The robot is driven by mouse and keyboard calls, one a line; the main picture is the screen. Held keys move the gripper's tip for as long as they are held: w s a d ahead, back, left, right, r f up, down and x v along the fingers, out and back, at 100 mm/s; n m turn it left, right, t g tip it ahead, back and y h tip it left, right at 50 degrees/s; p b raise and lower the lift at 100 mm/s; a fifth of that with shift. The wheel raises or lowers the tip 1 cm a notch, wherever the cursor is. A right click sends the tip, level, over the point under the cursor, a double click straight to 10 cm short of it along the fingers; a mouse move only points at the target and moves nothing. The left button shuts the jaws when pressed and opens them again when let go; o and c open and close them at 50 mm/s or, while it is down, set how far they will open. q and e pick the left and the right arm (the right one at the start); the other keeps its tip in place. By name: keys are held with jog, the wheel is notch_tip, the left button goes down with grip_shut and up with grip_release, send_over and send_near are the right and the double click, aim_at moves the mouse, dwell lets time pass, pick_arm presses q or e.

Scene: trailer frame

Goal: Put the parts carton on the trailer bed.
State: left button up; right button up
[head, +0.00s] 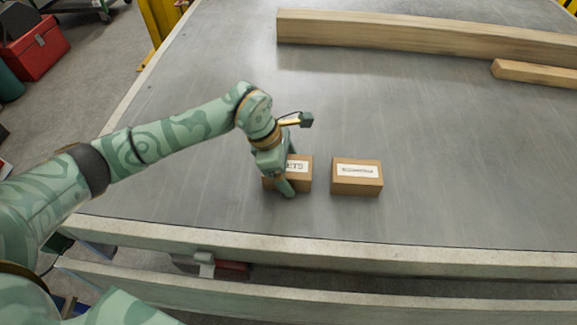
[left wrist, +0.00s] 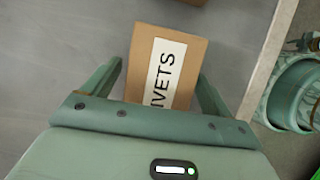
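A brown carton (head: 302,180) with a white label stands on the grey trailer bed (head: 440,220). Its label reads "ETS" in the head view; on the carton (left wrist: 145,52) in the left wrist view it reads "IVETS". My left gripper (head: 283,180) is over this carton and hides its left part. In the left wrist view my left gripper (left wrist: 161,68) has one finger on each side of the carton. A narrow gap shows at the left finger; the right fingertip looks very near or touching. My right gripper is not in view.
A second brown carton (head: 357,179), its label too small to read, stands just right of the first. A long wooden beam (head: 420,36) and a shorter one (head: 535,75) lie at the back. The bed's pale front edge (head: 330,245) runs nearby. Bed right of the cartons is clear.

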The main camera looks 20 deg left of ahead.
pick_arm(q)
jog(key=shift+r, duration=0.1)
jog(key=p+v, duration=0.4)
jog(key=v, duration=0.7)
jog(key=shift+a+r+p, duration=0.1)
jog(key=shift+p, duration=0.2)
jog(key=shift+s+a+r, duration=0.1)
jog(key=shift+a+r, duration=0.1)
jog(key=shift+r, duration=0.15)
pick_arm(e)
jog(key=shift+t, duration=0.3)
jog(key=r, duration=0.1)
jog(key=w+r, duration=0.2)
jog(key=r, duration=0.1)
